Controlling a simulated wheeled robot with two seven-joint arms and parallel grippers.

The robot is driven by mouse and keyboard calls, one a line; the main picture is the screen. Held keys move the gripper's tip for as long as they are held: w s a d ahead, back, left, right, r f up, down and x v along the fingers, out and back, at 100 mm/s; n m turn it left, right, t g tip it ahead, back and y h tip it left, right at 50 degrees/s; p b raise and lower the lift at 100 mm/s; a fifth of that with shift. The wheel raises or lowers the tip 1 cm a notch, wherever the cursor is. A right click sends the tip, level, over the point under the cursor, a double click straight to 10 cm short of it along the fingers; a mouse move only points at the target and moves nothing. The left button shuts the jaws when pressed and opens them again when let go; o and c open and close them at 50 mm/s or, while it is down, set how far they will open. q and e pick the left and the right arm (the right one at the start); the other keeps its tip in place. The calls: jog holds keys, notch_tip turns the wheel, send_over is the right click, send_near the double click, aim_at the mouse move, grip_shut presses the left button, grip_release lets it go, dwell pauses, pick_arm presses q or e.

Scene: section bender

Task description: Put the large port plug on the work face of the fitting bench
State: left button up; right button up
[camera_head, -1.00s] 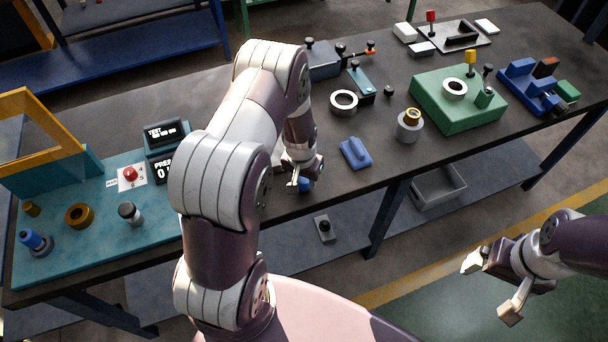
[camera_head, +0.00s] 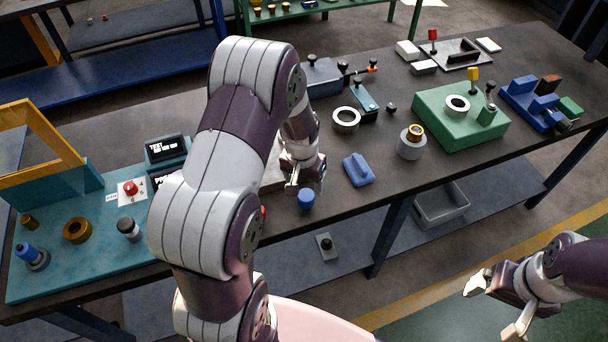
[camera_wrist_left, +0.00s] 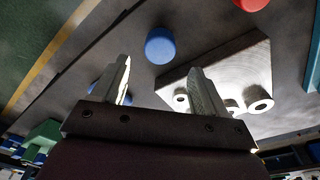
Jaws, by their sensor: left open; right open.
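A blue round plug (camera_head: 306,199) stands on the dark bench top (camera_head: 385,165) near its front edge; I take it for the large port plug. Its round blue top also shows in the left wrist view (camera_wrist_left: 160,45), beyond the fingertips and between their lines. My left gripper (camera_head: 305,182) is open and empty, just behind and above the plug in the head view, apart from it. In the left wrist view its two fingers (camera_wrist_left: 162,85) are spread with nothing between them. My right gripper (camera_head: 493,309) is open and empty, off the front of the bench.
A grey plate with pale rings (camera_wrist_left: 232,75) lies beside the plug. A blue handled block (camera_head: 358,170) and a grey cylinder with a brass top (camera_head: 411,142) stand to the right. A teal test panel (camera_head: 100,240) is at left, a green block (camera_head: 462,115) at right.

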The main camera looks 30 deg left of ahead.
aim_at(304, 200)
pick_arm(q)
jog(key=s+d+r+b, duration=0.1)
jog(key=s+d+r, duration=0.3)
jog(key=s, duration=0.2)
jog(key=s+d+r+m+b, duration=0.1)
jog(key=s+d+r, duration=0.3)
jog(key=s, duration=0.2)
jog(key=shift+s+d+r, duration=0.15)
jog(key=shift+s, duration=0.25)
dwell(0.4)
